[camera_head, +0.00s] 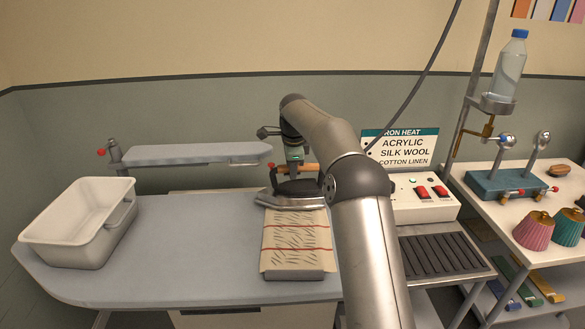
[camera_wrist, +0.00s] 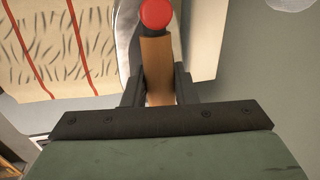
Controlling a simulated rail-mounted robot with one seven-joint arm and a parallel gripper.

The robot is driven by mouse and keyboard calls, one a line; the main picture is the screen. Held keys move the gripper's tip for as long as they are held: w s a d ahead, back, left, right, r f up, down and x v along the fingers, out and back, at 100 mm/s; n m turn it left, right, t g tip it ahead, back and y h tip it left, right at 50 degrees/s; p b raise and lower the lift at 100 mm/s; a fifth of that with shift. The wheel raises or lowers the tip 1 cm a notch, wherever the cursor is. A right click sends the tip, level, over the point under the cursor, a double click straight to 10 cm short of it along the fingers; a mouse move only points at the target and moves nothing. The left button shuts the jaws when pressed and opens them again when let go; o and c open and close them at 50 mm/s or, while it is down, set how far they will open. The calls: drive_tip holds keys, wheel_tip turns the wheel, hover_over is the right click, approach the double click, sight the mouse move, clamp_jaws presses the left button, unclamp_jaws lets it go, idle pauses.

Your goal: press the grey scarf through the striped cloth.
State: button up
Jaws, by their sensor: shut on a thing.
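The striped cloth (camera_head: 296,239), cream with red stripes and dark squiggly marks, lies flat on the ironing table; it also shows at the upper left of the wrist view (camera_wrist: 50,45). The iron (camera_head: 290,198), with a dark body and metal sole, is at the cloth's far end. I cannot tell whether its sole touches the cloth. My gripper (camera_head: 294,162) is shut on the iron's wooden handle (camera_wrist: 158,65), which has a red knob at one end. The grey scarf cannot be made out clearly; the cloth appears to cover it.
The blue-grey ironing table (camera_head: 190,250) is clear left of the cloth. A white bin (camera_head: 85,222) stands at its left end and a narrow sleeve board (camera_head: 195,153) behind. A switch box (camera_head: 425,200) with a heat sign (camera_head: 404,150) and a ribbed rest (camera_head: 440,255) are at the right.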

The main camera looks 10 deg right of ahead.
drive_tip(key=shift+s+f+b, duration=0.1)
drive_tip(key=shift+f+b, duration=0.3)
drive_tip(key=shift+f, duration=0.55)
idle(3.0)
drive_tip(key=shift+r, duration=0.1)
drive_tip(key=shift+r+p, duration=1.15)
drive_tip(key=shift+r, duration=0.15)
drive_tip(key=shift+f+b, duration=0.15)
drive_tip(key=shift+b, duration=0.3)
drive_tip(key=shift+s+a+b, duration=0.2)
drive_tip(key=shift+s+b, duration=0.65)
drive_tip(key=shift+b, duration=0.15)
drive_tip(key=shift+s+a+b, duration=0.25)
drive_tip(key=shift+s+b, duration=0.9)
drive_tip(key=shift+s, duration=0.1)
drive_tip(key=shift+s+a+b, duration=0.2)
drive_tip(key=shift+s+b, duration=0.95)
drive_tip(key=shift+s, duration=0.1)
drive_tip(key=shift+s+f+b, duration=0.1)
drive_tip(key=shift+f+b, duration=0.55)
drive_tip(key=shift+f, duration=0.45)
